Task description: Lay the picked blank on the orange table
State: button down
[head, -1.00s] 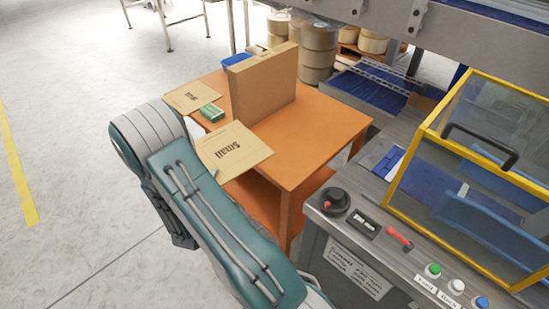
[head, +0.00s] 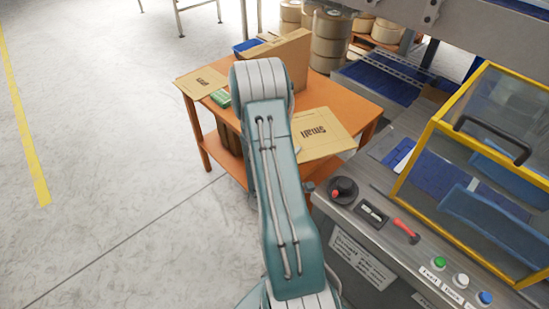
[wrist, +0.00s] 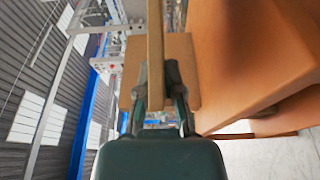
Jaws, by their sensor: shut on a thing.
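My gripper (wrist: 160,85) is shut on the edge of a flat brown cardboard blank (wrist: 155,45), seen edge-on in the wrist view. The table also shows in the wrist view (wrist: 245,55), to the right of the gripper.
A tall brown carton (head: 290,58) stands at the back of the table, with a blue bin (head: 247,46) behind it. A machine with a yellow-framed guard (head: 425,150) stands close on the right.

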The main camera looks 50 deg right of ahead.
jog(key=w+a+f, duration=0.1)
jog(key=w+f, duration=0.9)
jog(key=f, duration=0.1)
jog(key=shift+a+f, duration=0.15)
jog(key=shift+a, duration=0.15)
jog(key=c, duration=0.8)
grip_release()
jog(key=shift+o, duration=0.2)
